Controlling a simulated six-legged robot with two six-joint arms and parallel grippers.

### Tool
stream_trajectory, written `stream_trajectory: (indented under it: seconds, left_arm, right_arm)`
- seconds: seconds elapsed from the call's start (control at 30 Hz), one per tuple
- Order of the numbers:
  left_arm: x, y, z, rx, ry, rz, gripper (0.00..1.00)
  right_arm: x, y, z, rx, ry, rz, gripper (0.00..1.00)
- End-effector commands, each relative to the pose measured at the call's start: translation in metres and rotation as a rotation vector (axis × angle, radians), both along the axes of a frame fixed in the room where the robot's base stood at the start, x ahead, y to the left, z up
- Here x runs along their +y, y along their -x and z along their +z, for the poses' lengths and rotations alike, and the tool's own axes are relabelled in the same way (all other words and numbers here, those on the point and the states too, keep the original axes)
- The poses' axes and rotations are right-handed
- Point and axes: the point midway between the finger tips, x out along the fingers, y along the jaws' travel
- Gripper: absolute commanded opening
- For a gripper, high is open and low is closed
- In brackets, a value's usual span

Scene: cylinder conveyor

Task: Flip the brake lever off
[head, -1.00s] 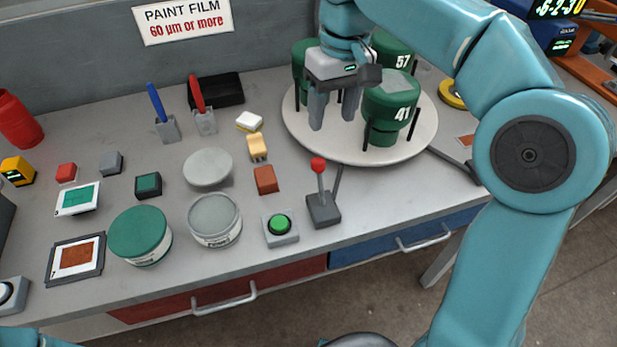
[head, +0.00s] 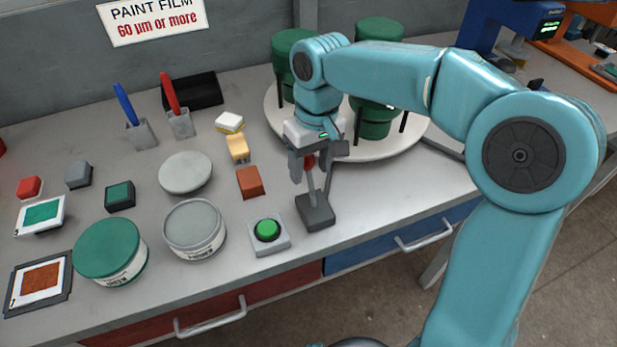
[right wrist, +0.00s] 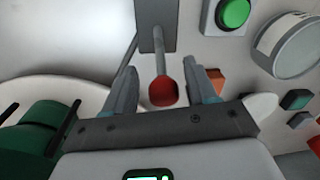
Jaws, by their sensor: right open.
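The brake lever (head: 316,208) is a dark grey block with a thin grey stalk and a red ball knob, near the bench's front edge. In the head view its knob is partly hidden by my right gripper (head: 311,170). In the right wrist view the red knob (right wrist: 163,91) lies between the two fingers of my right gripper (right wrist: 166,88), with a gap on each side. The right gripper is open around the knob. My left gripper is not in view.
A green push button (head: 268,231) stands just left of the lever. A turntable (head: 272,105) with green cylinders (head: 378,120) is behind it. Left are a grey-lidded can (head: 194,228), a green-lidded can (head: 109,250) and an orange block (head: 249,182).

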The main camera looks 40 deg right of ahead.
Motion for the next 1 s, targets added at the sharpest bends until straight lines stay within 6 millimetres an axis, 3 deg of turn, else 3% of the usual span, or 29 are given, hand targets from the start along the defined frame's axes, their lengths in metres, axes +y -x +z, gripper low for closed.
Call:
stream_trajectory:
  seconds: [0.2,0.53,0.57,0.73,1.0]
  left_arm:
    - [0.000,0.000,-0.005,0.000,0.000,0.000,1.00]
    - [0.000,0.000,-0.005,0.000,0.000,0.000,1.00]
    - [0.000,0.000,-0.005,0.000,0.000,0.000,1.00]
    - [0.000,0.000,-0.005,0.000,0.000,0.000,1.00]
    - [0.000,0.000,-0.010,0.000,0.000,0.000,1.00]
  right_arm:
    - [0.003,-0.002,-0.028,0.001,0.000,0.001,0.57]
    - [0.003,-0.003,-0.032,0.000,-0.001,0.001,0.57]
    - [0.003,-0.003,-0.032,0.000,-0.001,0.001,0.53]
    - [0.003,-0.003,-0.032,0.000,-0.001,0.001,0.00]
    - [0.003,-0.003,-0.032,-0.018,0.004,0.001,0.00]
